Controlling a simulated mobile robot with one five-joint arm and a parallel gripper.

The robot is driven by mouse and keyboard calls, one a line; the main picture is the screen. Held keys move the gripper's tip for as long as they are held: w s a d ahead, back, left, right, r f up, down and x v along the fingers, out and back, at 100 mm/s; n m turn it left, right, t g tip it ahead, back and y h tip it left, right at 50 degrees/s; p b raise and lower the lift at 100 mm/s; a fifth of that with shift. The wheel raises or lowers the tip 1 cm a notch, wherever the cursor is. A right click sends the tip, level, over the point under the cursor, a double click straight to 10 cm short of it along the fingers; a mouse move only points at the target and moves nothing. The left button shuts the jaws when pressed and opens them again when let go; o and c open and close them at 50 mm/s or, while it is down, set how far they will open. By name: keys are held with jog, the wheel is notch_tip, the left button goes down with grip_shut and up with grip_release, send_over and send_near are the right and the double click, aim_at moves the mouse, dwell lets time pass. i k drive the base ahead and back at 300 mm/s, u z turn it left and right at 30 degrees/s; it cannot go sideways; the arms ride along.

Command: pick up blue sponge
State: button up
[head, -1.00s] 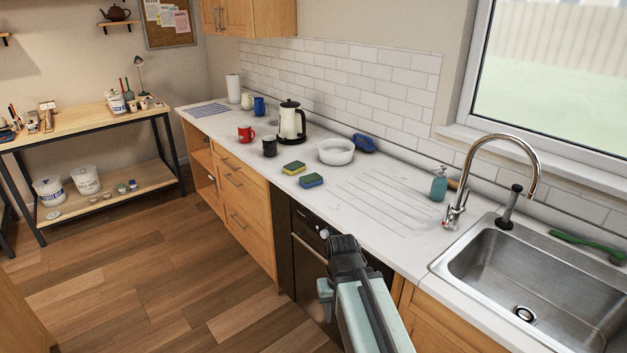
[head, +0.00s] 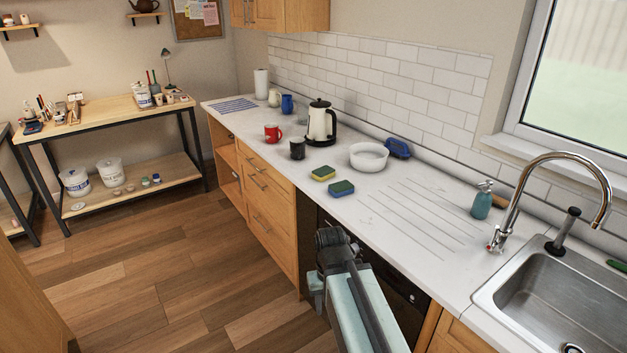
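The blue sponge (head: 341,189) lies on the white countertop (head: 395,215), near its front edge. Its top looks green and its side blue. A yellow sponge with a dark top (head: 323,174) lies just behind it to the left, apart from it. My arm reaches up from the bottom of the view, and its end, my gripper (head: 330,240), is in front of the counter, nearer to me than the blue sponge and apart from it. The fingers are too dark and small to tell whether they are open or shut.
Behind the sponges stand a white bowl (head: 369,157), a blue brush-like object (head: 398,148), a black mug (head: 297,148), a red mug (head: 273,133) and a kettle (head: 320,123). A soap bottle (head: 482,200) and sink (head: 560,295) are right. The ribbed drainer is clear.

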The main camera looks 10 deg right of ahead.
aim_at(342, 188)
jog(key=u, duration=0.65)
jog(key=i, duration=1.65)
jog(key=u, duration=0.55)
jog(key=k, duration=0.9)
jog(key=u, duration=0.15)
jog(key=i, duration=0.95)
jog(key=z, duration=0.1)
